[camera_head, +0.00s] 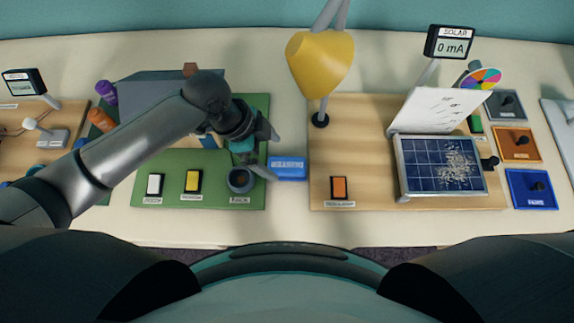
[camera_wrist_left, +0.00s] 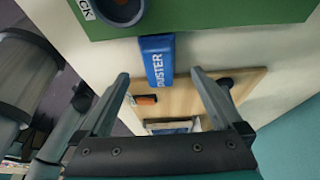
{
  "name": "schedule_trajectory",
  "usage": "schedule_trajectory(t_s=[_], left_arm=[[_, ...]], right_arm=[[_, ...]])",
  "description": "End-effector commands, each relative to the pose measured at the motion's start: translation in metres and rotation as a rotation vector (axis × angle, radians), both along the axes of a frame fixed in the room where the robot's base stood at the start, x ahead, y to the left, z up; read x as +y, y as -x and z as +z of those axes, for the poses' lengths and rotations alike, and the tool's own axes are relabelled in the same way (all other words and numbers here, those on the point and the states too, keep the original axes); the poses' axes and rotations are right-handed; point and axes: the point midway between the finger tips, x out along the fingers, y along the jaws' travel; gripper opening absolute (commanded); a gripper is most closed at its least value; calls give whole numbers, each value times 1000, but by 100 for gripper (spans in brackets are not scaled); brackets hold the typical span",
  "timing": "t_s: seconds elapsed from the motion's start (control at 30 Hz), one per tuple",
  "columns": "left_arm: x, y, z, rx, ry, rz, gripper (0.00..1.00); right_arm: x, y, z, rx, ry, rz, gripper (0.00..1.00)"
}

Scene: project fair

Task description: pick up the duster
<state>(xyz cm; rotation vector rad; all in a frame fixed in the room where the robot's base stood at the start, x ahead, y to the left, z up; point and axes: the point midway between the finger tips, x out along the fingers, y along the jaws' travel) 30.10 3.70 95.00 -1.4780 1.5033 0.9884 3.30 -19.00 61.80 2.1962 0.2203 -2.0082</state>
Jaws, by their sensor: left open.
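The duster is a blue block (camera_head: 287,168) with its name in pale letters, lying on the cream table between the green board and the wooden solar board. It also shows in the left wrist view (camera_wrist_left: 157,62), upper middle, ahead of the gap between my fingers. My left gripper (camera_head: 271,154) is open and empty at the left end of the duster, over the right edge of the green board. Its two fingertips (camera_wrist_left: 160,76) appear on either side of the duster's line, and I cannot tell the height gap. My right gripper is not in view.
A dark round cup (camera_head: 240,180) on the green board (camera_head: 220,200) stands close by my left gripper. A yellow lamp (camera_head: 320,62) rises behind the duster. The wooden board (camera_head: 365,185) holds an orange switch (camera_head: 339,187) and a speckled solar panel (camera_head: 440,165).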

Motion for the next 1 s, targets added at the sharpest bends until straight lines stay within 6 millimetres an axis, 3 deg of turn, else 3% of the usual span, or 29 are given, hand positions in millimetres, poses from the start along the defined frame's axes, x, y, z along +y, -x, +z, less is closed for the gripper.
schedule_trajectory(t_s=[0.27, 0.5, 0.83, 1.0], left_arm=[[-13, 2, -18, 1, 2, 0, 100], [-31, 4, -47, 0, -1, 1, 100], [-34, 3, -52, -2, -1, 0, 100], [-33, 3, -52, -2, -1, 0, 81]], right_arm=[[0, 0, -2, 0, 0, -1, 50], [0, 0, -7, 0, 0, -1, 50], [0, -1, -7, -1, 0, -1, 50], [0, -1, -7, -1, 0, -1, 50]])
